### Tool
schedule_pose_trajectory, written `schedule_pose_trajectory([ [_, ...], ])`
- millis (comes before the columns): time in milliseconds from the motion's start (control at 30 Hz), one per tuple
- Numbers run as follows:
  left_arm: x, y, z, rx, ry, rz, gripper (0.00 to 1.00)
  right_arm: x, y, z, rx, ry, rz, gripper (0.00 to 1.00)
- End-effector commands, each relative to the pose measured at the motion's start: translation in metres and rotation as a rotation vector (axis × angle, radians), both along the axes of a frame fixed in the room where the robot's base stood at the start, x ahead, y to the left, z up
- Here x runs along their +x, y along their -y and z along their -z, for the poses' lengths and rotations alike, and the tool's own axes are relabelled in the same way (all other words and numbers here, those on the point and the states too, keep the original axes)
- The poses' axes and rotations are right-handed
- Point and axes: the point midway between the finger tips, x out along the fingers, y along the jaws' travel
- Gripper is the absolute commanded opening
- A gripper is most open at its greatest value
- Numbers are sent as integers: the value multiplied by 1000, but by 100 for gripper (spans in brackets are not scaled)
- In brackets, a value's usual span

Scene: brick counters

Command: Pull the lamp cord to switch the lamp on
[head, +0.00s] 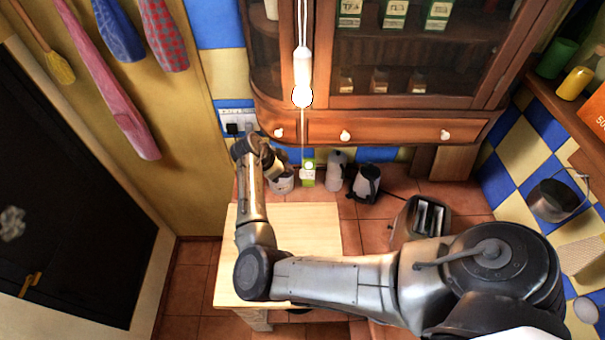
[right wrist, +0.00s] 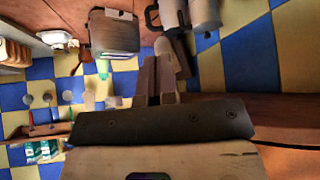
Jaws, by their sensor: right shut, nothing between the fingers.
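A white pendant lamp (head: 303,68) hangs in front of the wall cabinet in the head view, with a round white bulb (head: 302,96) at its lower end. I cannot tell whether it is lit. A thin pale cord (head: 304,130) runs down from it to a small white knob (head: 309,165). My right gripper (head: 277,166) appears just left of the knob, apart from it in the picture; the depth between them is unclear. In the right wrist view its fingers (right wrist: 158,78) are shut and empty. I cannot make out the cord there. My left gripper is out of view.
A wooden cabinet (head: 345,128) with drawers is behind the lamp. Below it, a kettle (head: 366,184), a toaster (head: 421,219) and small containers stand on the tiled counter. A pale wooden board (head: 310,222) lies under my right arm.

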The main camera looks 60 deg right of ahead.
Motion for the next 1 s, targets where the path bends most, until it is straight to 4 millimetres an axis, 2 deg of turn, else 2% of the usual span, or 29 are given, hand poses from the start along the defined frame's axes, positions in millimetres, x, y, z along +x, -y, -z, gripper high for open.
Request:
schedule_pose_trajectory([
  [167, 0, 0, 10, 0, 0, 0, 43, 11, -12, -19, -2, 6, -1, 0],
  [600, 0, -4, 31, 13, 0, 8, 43, 43, -48, -84, -1, 3, -1, 0],
  [800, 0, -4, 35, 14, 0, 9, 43, 51, -57, -100, -1, 1, -1, 0],
  [1000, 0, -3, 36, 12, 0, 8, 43, 53, -60, -106, -1, 0, -1, 0],
])
